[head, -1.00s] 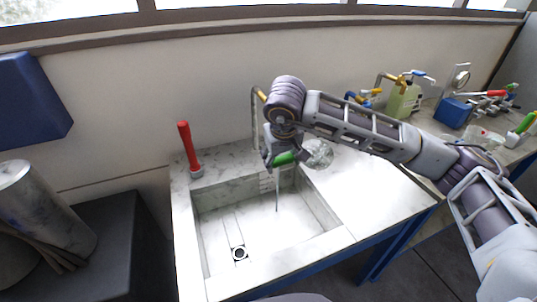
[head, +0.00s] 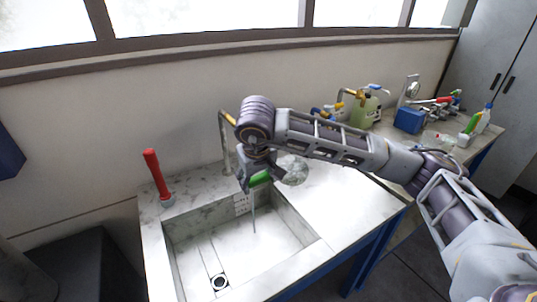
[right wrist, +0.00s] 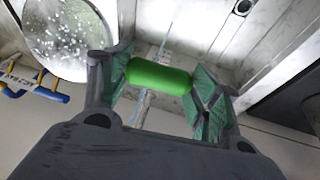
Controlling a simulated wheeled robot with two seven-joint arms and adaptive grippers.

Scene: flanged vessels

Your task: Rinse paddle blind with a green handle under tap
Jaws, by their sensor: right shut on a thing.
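The paddle blind has a green handle (head: 261,178) and a round, shiny metal disc (head: 293,170). My right gripper (head: 250,182) is shut on the handle over the back of the sink (head: 320,247). In the right wrist view the handle (right wrist: 158,76) lies crosswise between the fingers, and the disc (right wrist: 68,35) at upper left is covered in droplets. The tap (head: 224,135) stands at the back of the sink, partly behind my wrist. A thin stream of water (head: 254,220) falls below the gripper. My left gripper is not in view.
A red-handled piece (head: 157,175) stands on the sink's back-left rim. The white worktop (head: 350,190) right of the sink is clear. Farther right, a bench holds a yellow-green jug (head: 364,111), a blue box (head: 409,120) and several coloured handles.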

